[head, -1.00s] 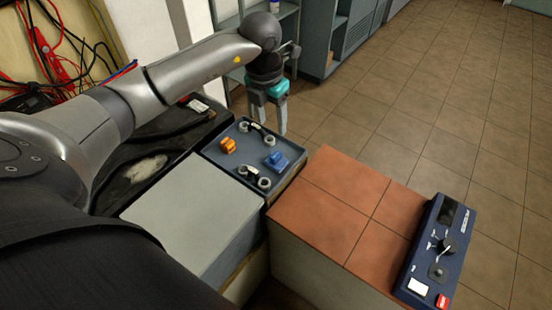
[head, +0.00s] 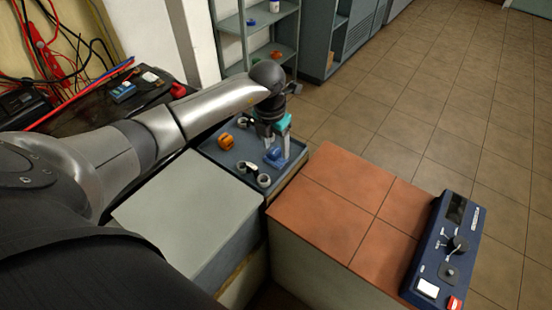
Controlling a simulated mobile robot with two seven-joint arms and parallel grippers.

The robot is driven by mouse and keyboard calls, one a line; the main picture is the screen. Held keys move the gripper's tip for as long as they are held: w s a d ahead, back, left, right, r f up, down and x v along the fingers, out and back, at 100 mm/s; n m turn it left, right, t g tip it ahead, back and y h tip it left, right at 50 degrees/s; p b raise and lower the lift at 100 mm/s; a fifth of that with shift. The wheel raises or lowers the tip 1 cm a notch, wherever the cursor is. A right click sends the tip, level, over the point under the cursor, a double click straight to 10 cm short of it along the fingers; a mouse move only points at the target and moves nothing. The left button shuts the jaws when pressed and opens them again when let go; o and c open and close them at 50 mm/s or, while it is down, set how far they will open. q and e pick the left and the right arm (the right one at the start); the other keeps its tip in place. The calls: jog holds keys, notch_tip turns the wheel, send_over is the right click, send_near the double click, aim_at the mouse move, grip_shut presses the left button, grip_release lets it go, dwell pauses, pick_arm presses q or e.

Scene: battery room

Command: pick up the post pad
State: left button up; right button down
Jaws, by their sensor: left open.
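A dark grey tray (head: 226,160) holds small parts. An orange part (head: 226,142) lies at its left and a blue part (head: 273,156) near its right side. A black link with grey rings (head: 256,174) lies at the front. I cannot tell for sure which part is the post pad. My left gripper (head: 277,154) is open and points down over the right side of the tray, with its fingers at or just above the blue part. The gripper hides the back right of the tray. I cannot tell whether it touches the blue part. My right gripper is not in view.
A grey block (head: 185,210) stands in front of the tray. A red-tiled top (head: 330,205) to the right is clear except for a blue control box (head: 440,255). Red and black cables (head: 62,55) hang at the left. A shelf (head: 262,45) stands behind.

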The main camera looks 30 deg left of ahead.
pick_arm(q)
jog(key=shift+f, duration=0.5)
grip_shut()
dwell(0.3)
